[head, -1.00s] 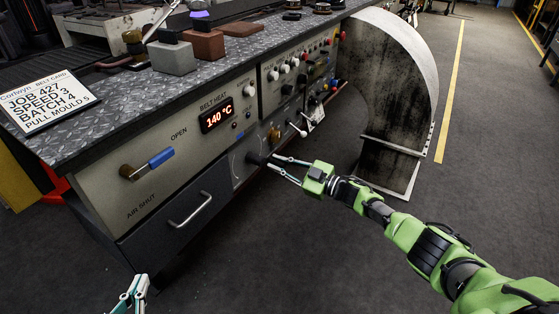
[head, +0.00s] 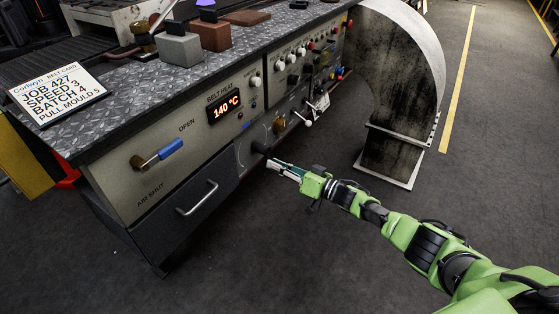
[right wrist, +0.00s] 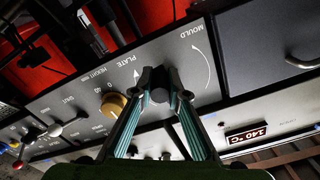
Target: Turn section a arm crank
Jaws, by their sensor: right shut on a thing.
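The black crank knob (head: 259,147) sticks out from the front panel of the bench, right of the drawer. In the right wrist view the knob (right wrist: 160,95) sits between my fingertips, beside a curved arrow and the words PLATE and MOULD. My right gripper (head: 272,164) is shut on it, its fingers close together; the fingertips also show in the right wrist view (right wrist: 161,82). The knob's base is partly hidden by the fingers. My left gripper is out of view.
A brass knob (right wrist: 114,105) is close beside the held knob. A white-tipped lever (head: 307,122) stands out further right. A blue-sleeved handle (head: 170,149) and a drawer handle (head: 197,199) are to the left. A curved metal guard (head: 404,80) stands right; the floor in front is clear.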

